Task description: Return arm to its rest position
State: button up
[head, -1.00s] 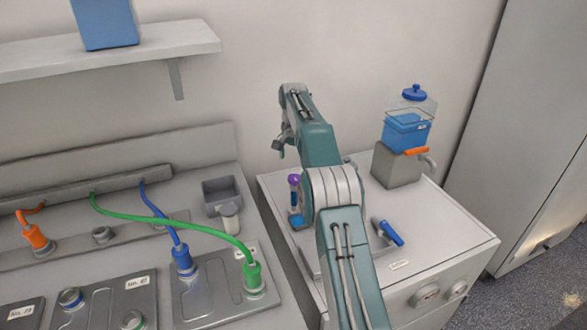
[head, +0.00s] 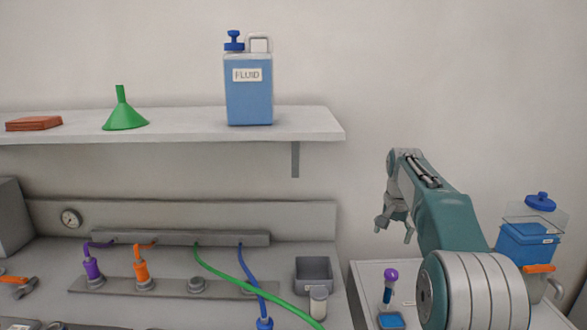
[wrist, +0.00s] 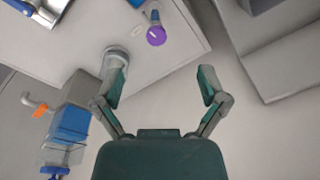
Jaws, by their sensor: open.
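My teal and grey arm (head: 445,215) rises at the right of the head view, bent over above the cabinet top. My gripper (head: 392,218) hangs from its far end, in front of the wall and left of the blue container. In the wrist view my gripper (wrist: 160,92) is open, its two fingers wide apart with nothing between them. A purple-capped item (wrist: 156,35) lies beyond the fingers and apart from them. It also shows on the cabinet in the head view (head: 390,277).
A shelf (head: 310,125) holds a blue FLUID jug (head: 248,90), a green funnel (head: 124,115) and a red-brown block (head: 33,123). A clear-and-blue container (head: 527,240) with an orange tap stands right of my arm. A grey bin (head: 314,270) and cables are on the left bench.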

jog(key=s+a+r+n+t, duration=0.1)
jog(key=s+a+r+n, duration=0.2)
jog(key=s, duration=0.7)
jog(key=s+a+r+n+t, duration=0.1)
jog(key=s+a+r, duration=0.3)
jog(key=s, duration=0.6)
jog(key=s+a+f+n+t, duration=0.1)
jog(key=s+f, duration=0.3)
jog(key=s, duration=0.5)
jog(key=s+a+f+n+t, duration=0.1)
jog(key=s+f, duration=0.3)
jog(key=s, duration=0.5)
jog(key=shift+a+f+n, duration=0.25)
jog(key=shift+a+n, duration=0.2)
jog(key=shift+n, duration=0.15)
